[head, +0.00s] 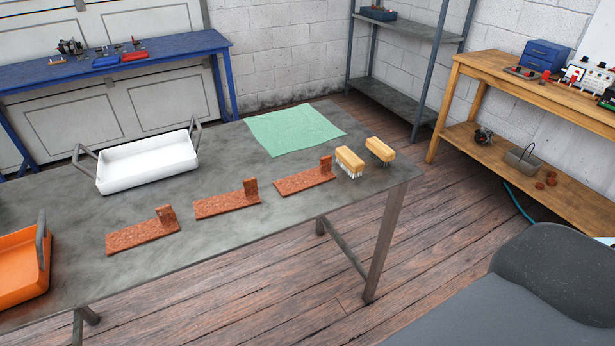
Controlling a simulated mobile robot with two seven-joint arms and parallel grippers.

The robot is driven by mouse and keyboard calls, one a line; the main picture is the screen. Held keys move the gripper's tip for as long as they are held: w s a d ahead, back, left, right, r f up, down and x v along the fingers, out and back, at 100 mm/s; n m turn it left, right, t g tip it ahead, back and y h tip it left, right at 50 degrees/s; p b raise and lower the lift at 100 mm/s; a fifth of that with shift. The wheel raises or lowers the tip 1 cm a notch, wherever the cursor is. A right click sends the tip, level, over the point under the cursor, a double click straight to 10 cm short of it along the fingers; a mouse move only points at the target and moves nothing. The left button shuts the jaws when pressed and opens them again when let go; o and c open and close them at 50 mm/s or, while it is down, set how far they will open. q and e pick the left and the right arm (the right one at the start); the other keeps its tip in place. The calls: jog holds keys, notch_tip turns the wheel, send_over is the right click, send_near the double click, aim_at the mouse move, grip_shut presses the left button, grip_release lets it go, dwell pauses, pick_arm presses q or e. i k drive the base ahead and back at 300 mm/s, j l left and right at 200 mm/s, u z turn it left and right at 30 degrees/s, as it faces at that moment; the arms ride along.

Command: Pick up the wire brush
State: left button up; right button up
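Two brushes with light wooden backs stand bristles-down at the right end of the grey table (255,245). The nearer brush (349,159) shows pale bristles under its block. The other brush (380,149) stands just right of it and slightly farther back, close to the table's right edge. Its bristles are mostly hidden. The two look alike, and I cannot tell from this view which is the wire brush. A small gap separates them. Neither of my grippers shows in this view.
Several reddish-brown L-shaped pieces (228,203) lie in a row left of the brushes. A green cloth (293,128) lies behind them. A white tray (147,173) and an orange tray (20,280) stand at left. A wooden bench (480,70) and metal shelf (405,95) stand beyond.

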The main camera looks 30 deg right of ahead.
aim_at(375, 145)
jog(key=z, duration=1.35)
jog(key=u, duration=1.15)
jog(key=i+j+u, duration=0.1)
jog(key=i+j, duration=0.15)
jog(key=i+j+u, duration=0.15)
jog(key=i, duration=0.25)
jog(key=z, duration=1.85)
